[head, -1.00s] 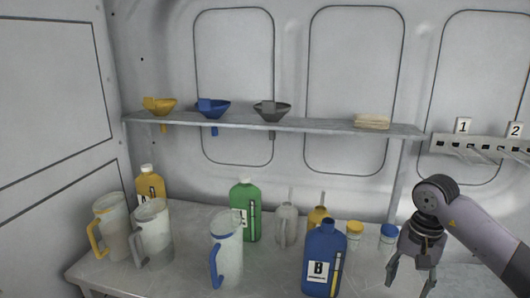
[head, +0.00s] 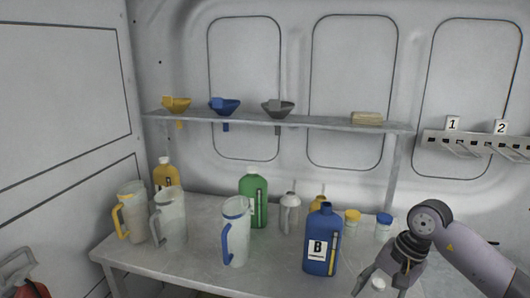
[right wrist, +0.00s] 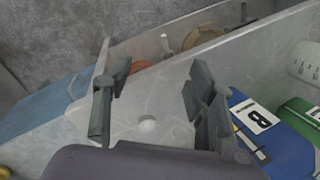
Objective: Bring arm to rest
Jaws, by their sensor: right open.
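My right gripper (head: 382,282) is low at the right end of the table, to the right of the blue bottle marked B (head: 322,242). In the right wrist view its two fingers (right wrist: 155,106) are spread apart with nothing between them. My left gripper is not in view.
The table (head: 190,275) holds a green bottle (head: 253,200), a yellow bottle (head: 166,175), several jugs and two small jars (head: 384,223). A shelf (head: 330,123) above carries three funnels. A numbered rack (head: 470,140) is on the wall. A red object (head: 25,285) is at lower left.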

